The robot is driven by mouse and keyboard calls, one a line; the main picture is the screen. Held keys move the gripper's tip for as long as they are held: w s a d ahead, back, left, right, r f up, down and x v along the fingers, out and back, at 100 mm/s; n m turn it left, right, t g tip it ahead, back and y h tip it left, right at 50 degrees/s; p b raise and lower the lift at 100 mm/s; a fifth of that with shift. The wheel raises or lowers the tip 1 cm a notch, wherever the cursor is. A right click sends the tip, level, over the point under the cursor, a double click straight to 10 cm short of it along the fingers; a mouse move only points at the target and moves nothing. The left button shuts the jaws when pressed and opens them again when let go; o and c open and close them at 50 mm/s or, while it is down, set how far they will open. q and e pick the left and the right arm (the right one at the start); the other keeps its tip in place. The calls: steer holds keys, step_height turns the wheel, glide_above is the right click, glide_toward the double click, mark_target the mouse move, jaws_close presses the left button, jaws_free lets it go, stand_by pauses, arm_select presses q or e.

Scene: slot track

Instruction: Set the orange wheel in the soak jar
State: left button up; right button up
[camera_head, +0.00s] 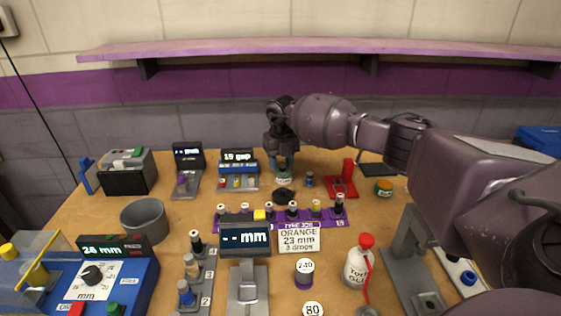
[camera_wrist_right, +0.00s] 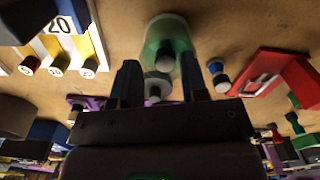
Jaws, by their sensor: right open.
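My right gripper (camera_head: 283,160) points down at the soak jar (camera_head: 284,179), a small pale jar at the back of the table. In the right wrist view the jar (camera_wrist_right: 165,32) is greenish and translucent, with a dark-ended piece (camera_wrist_right: 166,57) at its mouth. My right gripper (camera_wrist_right: 162,88) is open there, its fingers apart. A grey round piece with a dark stub (camera_wrist_right: 157,86) shows between the fingers; no grip on it is visible. No orange wheel can be told for sure in either view. My left gripper is not in view.
A dark blue spool (camera_head: 309,180) and red stand (camera_head: 341,187) are right of the jar. A display station (camera_head: 239,168) is left.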

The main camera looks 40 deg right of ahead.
mark_target(281, 166)
steer(key=shift+s+d+f, duration=0.35)
steer(key=shift+d+f, duration=0.05)
steer(key=shift+f, duration=0.25)
steer(key=shift+r, duration=0.25)
step_height(281, 166, up, 12)
steer(key=p, duration=0.1)
steer(key=shift+w+a+f+p, duration=0.2)
steer(key=shift+w+a+p, duration=0.1)
steer(key=shift+a, duration=0.1)
